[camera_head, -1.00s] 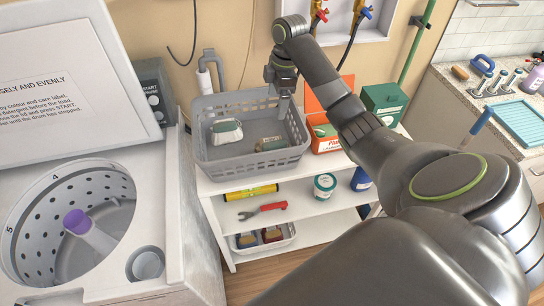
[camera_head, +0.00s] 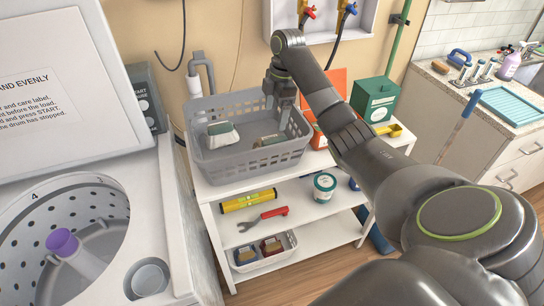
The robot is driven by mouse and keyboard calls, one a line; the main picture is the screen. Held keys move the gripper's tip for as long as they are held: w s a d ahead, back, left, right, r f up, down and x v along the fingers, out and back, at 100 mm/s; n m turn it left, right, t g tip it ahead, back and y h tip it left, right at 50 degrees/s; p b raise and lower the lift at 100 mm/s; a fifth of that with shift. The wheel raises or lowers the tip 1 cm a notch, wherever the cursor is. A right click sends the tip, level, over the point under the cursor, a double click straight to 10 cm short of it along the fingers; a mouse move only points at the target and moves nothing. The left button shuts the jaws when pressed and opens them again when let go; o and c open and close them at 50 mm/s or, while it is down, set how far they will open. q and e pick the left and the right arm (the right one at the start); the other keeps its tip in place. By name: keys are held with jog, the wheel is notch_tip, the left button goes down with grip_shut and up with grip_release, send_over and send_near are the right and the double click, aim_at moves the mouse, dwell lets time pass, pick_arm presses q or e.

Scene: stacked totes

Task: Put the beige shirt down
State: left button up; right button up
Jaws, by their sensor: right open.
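A grey slatted basket (camera_head: 250,170) stands on top of the white shelf. Inside it, on the right, lies a small folded beige-looking bundle (camera_head: 268,140) with some green, which may be the beige shirt. A white and green bundle (camera_head: 220,137) lies to its left. My right gripper (camera_head: 279,107) points down over the back right part of the basket, above and slightly right of the beige-looking bundle. It is open, with nothing visible between its fingers. Whether the fingertips touch anything is hard to tell. My left gripper is out of view.
The open washer (camera_head: 150,215) with a purple-capped agitator (camera_head: 62,243) is at left.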

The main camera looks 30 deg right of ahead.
aim_at(273, 141)
notch_tip(273, 141, down, 3)
jog(key=shift+r+b, duration=0.15)
jog(key=shift+b, duration=0.75)
jog(key=f, duration=0.3)
jog(key=shift+w+a+f+p, duration=0.15)
jog(key=shift+a+f+p, duration=0.2)
jog(key=f, duration=0.1)
jog(key=f+p, duration=0.1)
jog(key=f, duration=0.2)
jog(key=shift+s+a+f, duration=0.15)
jog(key=shift+s+a, duration=0.05)
jog(key=shift+s, duration=0.05)
jog(key=shift+w+f, duration=0.1)
jog(key=shift+f, duration=0.55)
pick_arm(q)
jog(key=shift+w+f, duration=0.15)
pick_arm(e)
jog(key=c, duration=0.9)
jog(key=shift+r, duration=0.15)
jog(key=shift+c, duration=0.3)
notch_tip(273, 141, up, 9)
jog(key=shift+f, duration=0.15)
jog(key=shift+c, duration=1.4)
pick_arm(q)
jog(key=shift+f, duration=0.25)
pick_arm(e)
jog(key=shift+r, duration=0.7)
